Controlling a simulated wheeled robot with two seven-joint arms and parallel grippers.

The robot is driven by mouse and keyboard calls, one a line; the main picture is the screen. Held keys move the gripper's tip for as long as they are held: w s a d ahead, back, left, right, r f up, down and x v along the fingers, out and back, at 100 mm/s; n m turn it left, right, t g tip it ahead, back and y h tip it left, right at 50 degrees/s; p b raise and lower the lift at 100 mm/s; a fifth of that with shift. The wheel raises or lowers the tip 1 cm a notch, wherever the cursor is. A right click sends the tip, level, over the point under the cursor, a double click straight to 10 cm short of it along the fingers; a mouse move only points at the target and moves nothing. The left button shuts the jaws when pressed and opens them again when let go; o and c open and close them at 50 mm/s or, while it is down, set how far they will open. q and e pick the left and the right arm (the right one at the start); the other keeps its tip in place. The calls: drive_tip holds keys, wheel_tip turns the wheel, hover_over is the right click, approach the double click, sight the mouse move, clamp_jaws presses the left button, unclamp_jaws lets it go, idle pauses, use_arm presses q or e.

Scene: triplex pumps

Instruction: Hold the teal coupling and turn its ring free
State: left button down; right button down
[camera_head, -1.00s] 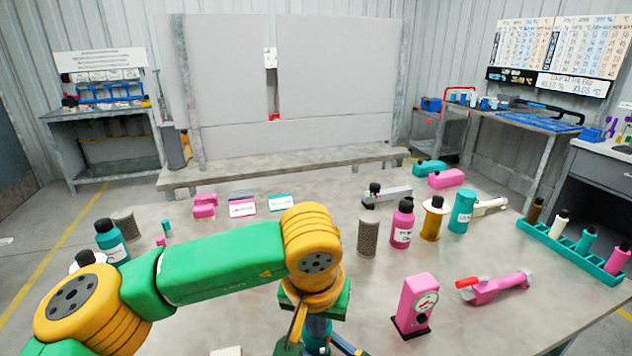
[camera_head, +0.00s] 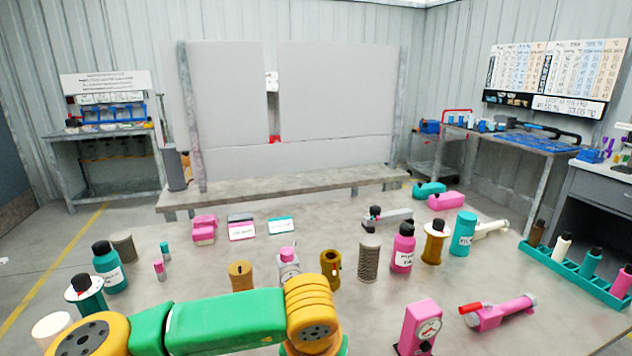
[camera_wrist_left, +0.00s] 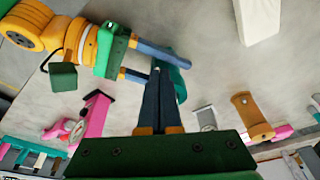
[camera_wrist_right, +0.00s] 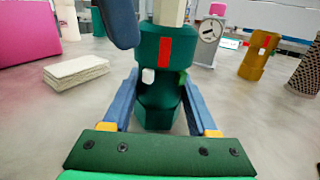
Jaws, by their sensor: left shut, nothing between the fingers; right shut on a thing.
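The teal coupling (camera_wrist_right: 158,85) stands upright between the blue fingers of my right gripper (camera_wrist_right: 155,112) in the right wrist view. In the left wrist view the coupling (camera_wrist_left: 174,72) is partly hidden behind my left gripper (camera_wrist_left: 161,72), whose fingers are shut together and empty. A left finger shows beside the pale shaft in the right wrist view. In the head view my left arm hides the coupling and both grippers.
A pink gauge block (camera_head: 420,328) and pink valve (camera_head: 500,312) lie to the right. Brass pieces (camera_head: 241,275), a mesh cylinder (camera_head: 369,260) and several bottles (camera_head: 403,250) stand behind my arm. A white block (camera_wrist_right: 76,72) lies left of the coupling. Bare table lies between them.

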use_arm(q)
drive_tip(key=shift+w, duration=0.2)
idle(0.3)
drive_tip(key=shift+w+a, duration=0.1)
drive_tip(key=shift+a, duration=0.35)
wheel_tip(320, 180, up, 6)
drive_tip(key=shift+s+a, duration=0.3)
drive_tip(key=shift+s, duration=0.1)
idle(0.4)
use_arm(e)
drive_tip(key=shift+c, duration=0.5)
unclamp_jaws()
